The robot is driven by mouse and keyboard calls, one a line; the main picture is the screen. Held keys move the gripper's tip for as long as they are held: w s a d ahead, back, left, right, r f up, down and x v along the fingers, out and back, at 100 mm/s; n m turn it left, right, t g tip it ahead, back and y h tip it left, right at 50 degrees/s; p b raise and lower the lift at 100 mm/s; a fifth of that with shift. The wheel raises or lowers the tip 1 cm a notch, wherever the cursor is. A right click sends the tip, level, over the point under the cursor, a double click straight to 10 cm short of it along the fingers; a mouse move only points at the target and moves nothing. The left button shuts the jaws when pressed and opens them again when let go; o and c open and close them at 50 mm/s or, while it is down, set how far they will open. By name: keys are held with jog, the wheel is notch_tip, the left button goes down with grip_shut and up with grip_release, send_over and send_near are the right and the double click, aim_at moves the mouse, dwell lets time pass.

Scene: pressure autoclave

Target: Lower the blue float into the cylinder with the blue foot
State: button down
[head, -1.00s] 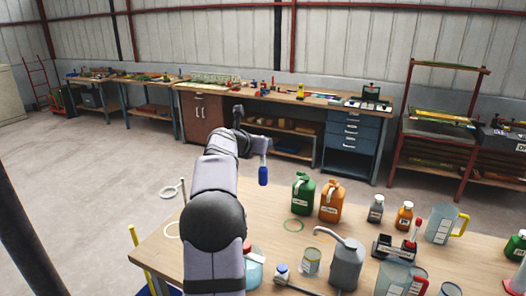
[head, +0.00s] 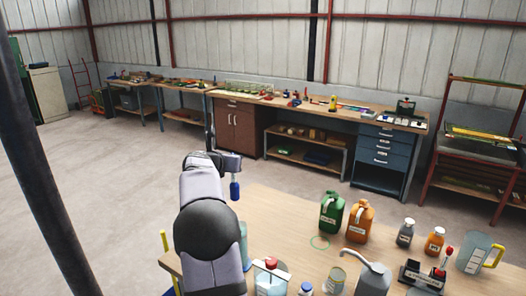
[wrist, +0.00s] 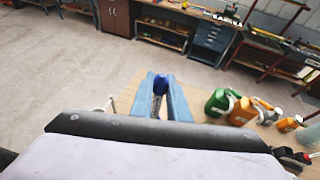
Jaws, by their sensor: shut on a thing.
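My gripper (head: 231,163) is shut on the blue float's thin stem. The blue float (head: 235,190) hangs below it, roughly upright, in the air beyond the table's far left part. In the wrist view the float (wrist: 160,85) shows as a dark blue body between the two blue-grey fingers (wrist: 161,98). A pale bluish clear vessel (head: 243,246) stands beside my arm, partly hidden by it. I cannot see a blue foot on it, so I cannot tell whether it is the cylinder.
The wooden table (head: 285,215) holds a green jug (head: 331,213), an orange jug (head: 359,222), small bottles (head: 405,233), a grey can (head: 373,281) and a red-capped jar (head: 271,280). A yellow upright (head: 165,245) stands at its left edge. Open floor lies left.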

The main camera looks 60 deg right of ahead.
jog(key=w+a+f+p, duration=0.1)
jog(key=w+a+f, duration=0.1)
jog(key=a+f, duration=0.15)
jog(key=shift+s+d+r+m+g+h, duration=0.1)
jog(key=shift+s+d+m+g+h, duration=0.1)
jog(key=shift+s+m+g, duration=1)
jog(key=shift+s+d+r+m+g+h, duration=0.15)
jog(key=shift+s+m+g, duration=0.5)
jog(key=shift+s, duration=0.95)
jog(key=shift+f, duration=0.1)
notch_tip(320, 180, down, 16)
jog(key=b, duration=1.3)
jog(key=shift+f+b, duration=0.2)
jog(key=shift+b, duration=0.1)
